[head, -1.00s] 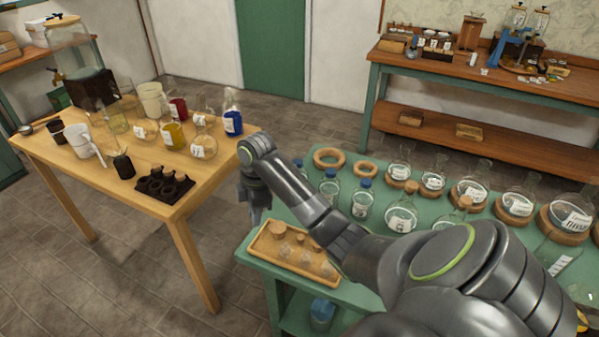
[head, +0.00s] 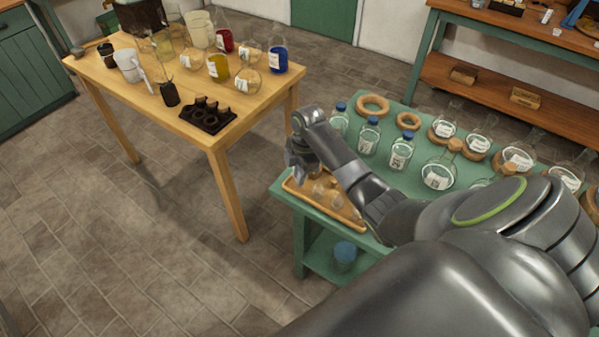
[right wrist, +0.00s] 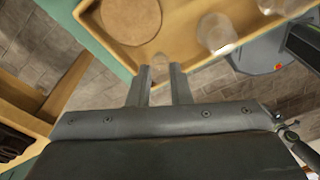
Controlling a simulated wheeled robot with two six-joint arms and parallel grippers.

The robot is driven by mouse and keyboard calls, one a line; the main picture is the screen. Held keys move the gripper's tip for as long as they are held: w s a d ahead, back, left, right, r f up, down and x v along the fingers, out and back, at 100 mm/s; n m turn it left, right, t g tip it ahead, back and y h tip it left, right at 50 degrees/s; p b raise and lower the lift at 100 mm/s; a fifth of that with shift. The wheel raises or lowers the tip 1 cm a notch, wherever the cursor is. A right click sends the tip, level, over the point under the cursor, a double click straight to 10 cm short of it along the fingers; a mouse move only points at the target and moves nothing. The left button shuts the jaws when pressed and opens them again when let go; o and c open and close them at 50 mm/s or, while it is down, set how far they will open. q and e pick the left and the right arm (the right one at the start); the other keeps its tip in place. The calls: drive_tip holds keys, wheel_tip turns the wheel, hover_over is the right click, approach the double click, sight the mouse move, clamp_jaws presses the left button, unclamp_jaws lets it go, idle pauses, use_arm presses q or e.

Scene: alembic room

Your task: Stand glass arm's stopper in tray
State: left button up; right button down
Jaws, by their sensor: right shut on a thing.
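My right gripper (head: 300,162) is at the left end of the wooden tray (head: 356,224), low over its rim. In the right wrist view its fingers (right wrist: 161,82) are shut on a small clear glass stopper (right wrist: 160,63), mostly hidden between the fingertips. The tray (right wrist: 112,48) fills the top of that view. A round cork (right wrist: 130,14) and glass stoppers (right wrist: 216,32) are in it. I cannot tell whether the held stopper touches the tray. My left gripper is out of view.
The tray is on a green table (head: 405,207) with blue-capped bottles (head: 369,137), cork rings (head: 373,104) and several round flasks (head: 438,174) behind it. A wooden table (head: 150,113) with a dark rack (head: 208,114) and glassware stands at left. Bare floor lies between.

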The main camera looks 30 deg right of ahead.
drive_tip(key=shift+f, duration=0.2)
drive_tip(key=c, duration=1.3)
unclamp_jaws()
drive_tip(key=r, duration=0.4)
drive_tip(key=d+r, duration=0.1)
drive_tip(key=r, duration=0.7)
drive_tip(key=shift+s+d+r, duration=0.15)
drive_tip(key=shift+d+r, duration=0.05)
